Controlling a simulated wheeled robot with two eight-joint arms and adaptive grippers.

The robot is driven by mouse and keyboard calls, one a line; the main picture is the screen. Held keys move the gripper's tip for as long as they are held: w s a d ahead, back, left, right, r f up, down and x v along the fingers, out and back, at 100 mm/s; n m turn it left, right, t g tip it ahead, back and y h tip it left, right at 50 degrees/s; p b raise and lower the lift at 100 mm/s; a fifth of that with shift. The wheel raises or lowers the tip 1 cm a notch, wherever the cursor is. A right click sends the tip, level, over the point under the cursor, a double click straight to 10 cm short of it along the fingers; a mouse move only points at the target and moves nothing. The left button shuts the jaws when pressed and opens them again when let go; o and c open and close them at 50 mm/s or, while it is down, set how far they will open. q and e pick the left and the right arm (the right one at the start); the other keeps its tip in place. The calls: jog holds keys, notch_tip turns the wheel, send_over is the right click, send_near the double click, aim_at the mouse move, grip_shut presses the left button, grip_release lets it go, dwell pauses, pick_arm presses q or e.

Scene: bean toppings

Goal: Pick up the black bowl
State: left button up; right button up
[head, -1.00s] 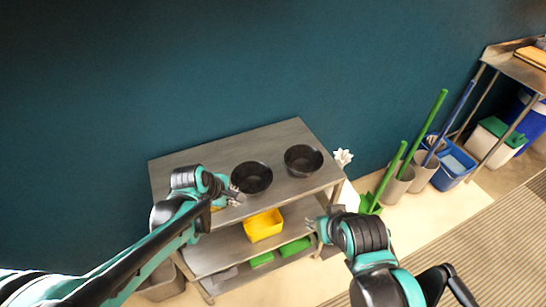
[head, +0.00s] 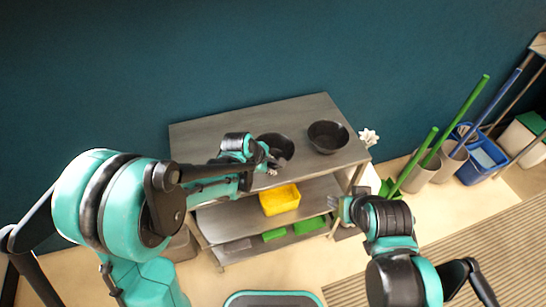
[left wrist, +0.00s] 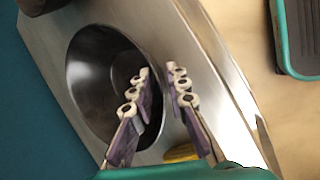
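Two black bowls stand on the top of a steel shelf unit: a left bowl (head: 282,144) and a right bowl (head: 328,135). My left gripper (head: 271,163) is at the front edge of the left bowl, hiding part of it. In the left wrist view, my left gripper (left wrist: 160,92) is open, and a bowl (left wrist: 92,65) lies behind its fingers. One finger overlaps the bowl's inside and the other shows outside its rim. My right gripper (head: 339,208) is low in front of the shelf's right side. Its fingers are too small to judge.
The steel shelf unit (head: 215,132) has a yellow bin (head: 280,198) on its middle level and green items (head: 309,226) below. A white flower (head: 369,136) is beside its right end. Bins with long-handled tools (head: 452,160) stand on the right. The shelf top's left part is clear.

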pick_arm(q)
grip_shut()
jog(key=shift+r, duration=0.1)
